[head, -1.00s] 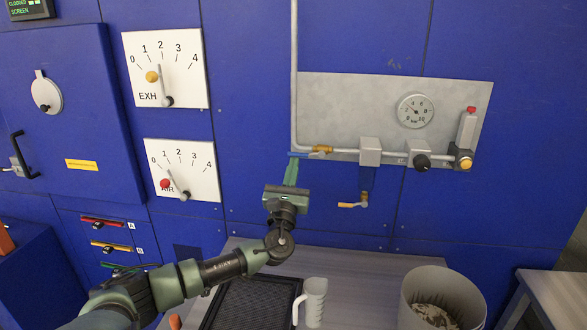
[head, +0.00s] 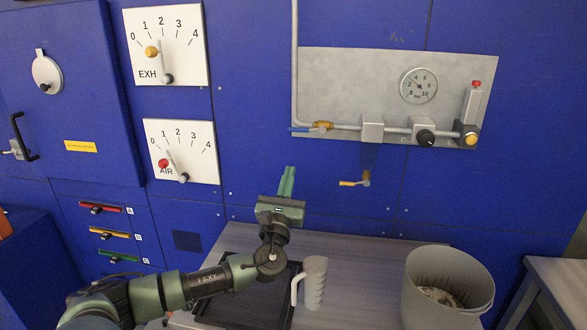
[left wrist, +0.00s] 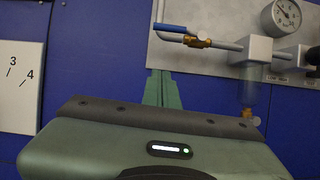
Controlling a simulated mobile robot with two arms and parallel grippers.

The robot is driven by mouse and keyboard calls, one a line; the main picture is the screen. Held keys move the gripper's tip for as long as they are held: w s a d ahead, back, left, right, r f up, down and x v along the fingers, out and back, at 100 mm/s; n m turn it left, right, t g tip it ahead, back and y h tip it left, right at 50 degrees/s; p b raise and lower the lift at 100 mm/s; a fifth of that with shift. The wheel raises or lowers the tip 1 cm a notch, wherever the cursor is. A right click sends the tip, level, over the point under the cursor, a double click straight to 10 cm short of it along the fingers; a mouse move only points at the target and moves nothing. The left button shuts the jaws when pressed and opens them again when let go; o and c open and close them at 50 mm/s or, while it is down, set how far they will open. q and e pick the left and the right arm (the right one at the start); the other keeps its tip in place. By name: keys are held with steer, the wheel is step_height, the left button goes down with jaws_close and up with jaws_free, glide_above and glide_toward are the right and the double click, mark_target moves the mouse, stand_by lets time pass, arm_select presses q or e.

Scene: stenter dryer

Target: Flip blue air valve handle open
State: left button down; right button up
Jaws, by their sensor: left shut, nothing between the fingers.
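The blue air valve handle (head: 302,129) sticks out to the left of its brass valve body (head: 323,125) on the pipe. It lies along the horizontal pipe line, at the lower left of the grey metal panel. In the left wrist view the blue handle (left wrist: 170,28) and brass valve (left wrist: 198,42) show above the fingers. My left gripper (head: 287,180) is shut and empty, fingers pointing up, below and a little left of the handle and apart from it. Its green fingers also show in the left wrist view (left wrist: 162,88). My right gripper is not in view.
A pressure gauge (head: 419,85), a black knob (head: 425,137) and a small yellow-tipped drain lever (head: 354,183) are on or under the panel. Below are a black mesh tray (head: 240,295), a light grey jug (head: 314,282) and a grey bin (head: 447,285) on the bench.

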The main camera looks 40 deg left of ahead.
arm_select(q)
steer(key=v, duration=0.2)
steer(key=shift+s+d+f, duration=0.2)
steer(key=shift+s+d, duration=0.05)
steer(key=shift+d, duration=0.05)
stand_by(0.4)
